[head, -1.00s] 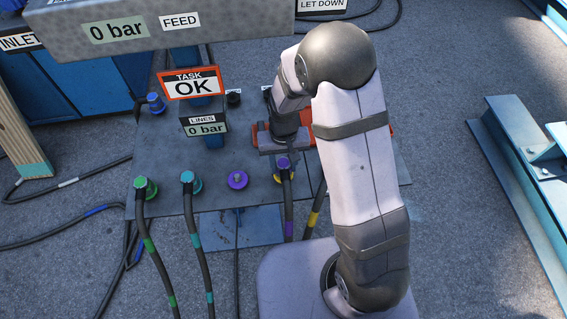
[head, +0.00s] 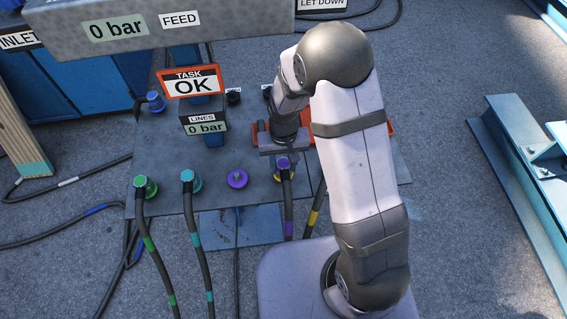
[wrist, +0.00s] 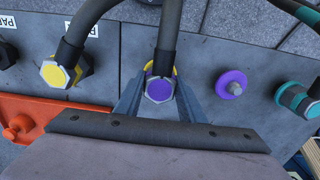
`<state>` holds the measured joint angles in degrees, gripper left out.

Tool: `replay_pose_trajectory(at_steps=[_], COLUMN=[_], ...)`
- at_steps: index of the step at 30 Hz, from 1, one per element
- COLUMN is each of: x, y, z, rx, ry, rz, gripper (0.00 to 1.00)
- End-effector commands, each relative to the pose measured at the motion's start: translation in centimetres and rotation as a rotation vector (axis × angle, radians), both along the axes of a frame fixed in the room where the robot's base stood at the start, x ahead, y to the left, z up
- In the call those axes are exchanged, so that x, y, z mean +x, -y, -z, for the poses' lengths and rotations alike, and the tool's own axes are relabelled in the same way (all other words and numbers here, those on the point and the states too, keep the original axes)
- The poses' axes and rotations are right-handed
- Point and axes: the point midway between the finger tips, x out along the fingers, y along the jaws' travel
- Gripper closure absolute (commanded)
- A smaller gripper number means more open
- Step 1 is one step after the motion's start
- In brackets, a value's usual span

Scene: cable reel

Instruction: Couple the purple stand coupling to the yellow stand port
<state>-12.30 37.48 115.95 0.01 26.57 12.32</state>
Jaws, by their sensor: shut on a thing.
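The purple stand coupling (head: 283,163), on a dark hose with a purple band, is at the yellow stand port (head: 291,175) on the grey panel. In the wrist view, the coupling's purple hexagonal face (wrist: 159,90) shows with part of the yellow port ring (wrist: 175,71) behind it. The two look lined up, but the joint between them is hidden, so I cannot tell how far it is seated. My gripper (wrist: 158,98) is shut on the coupling, one finger on each side. In the head view my arm partly covers this spot.
An empty purple port (wrist: 232,84) is beside it. A yellow coupling (wrist: 55,74) is on the other side, above an orange tray (wrist: 85,108). Green (head: 146,188) and teal (head: 191,181) couplings stand on the panel with hoses. A sign reads "TASK OK" (head: 190,83); lines read 0 bar (head: 206,128).

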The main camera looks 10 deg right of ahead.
Motion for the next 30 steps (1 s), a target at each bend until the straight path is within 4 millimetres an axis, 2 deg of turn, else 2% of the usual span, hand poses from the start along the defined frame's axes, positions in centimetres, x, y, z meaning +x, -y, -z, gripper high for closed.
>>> replay_pose_trajectory(at_steps=[2,3,5,17,20,30], x=[0.0,0.1,0.1,0.1,0.1,0.1], y=[0.0,0.0,0.0,0.0,0.0,0.0], z=[0.2,0.1,0.1,-0.3,-1.1,-5.6], rx=[0.000,0.000,0.000,0.000,0.000,0.001], ry=[0.001,0.002,0.001,0.001,0.002,0.004], rz=[0.000,0.000,0.000,0.000,0.000,0.000], gripper=[0.91,0.57,0.43,0.42,0.42,0.42])
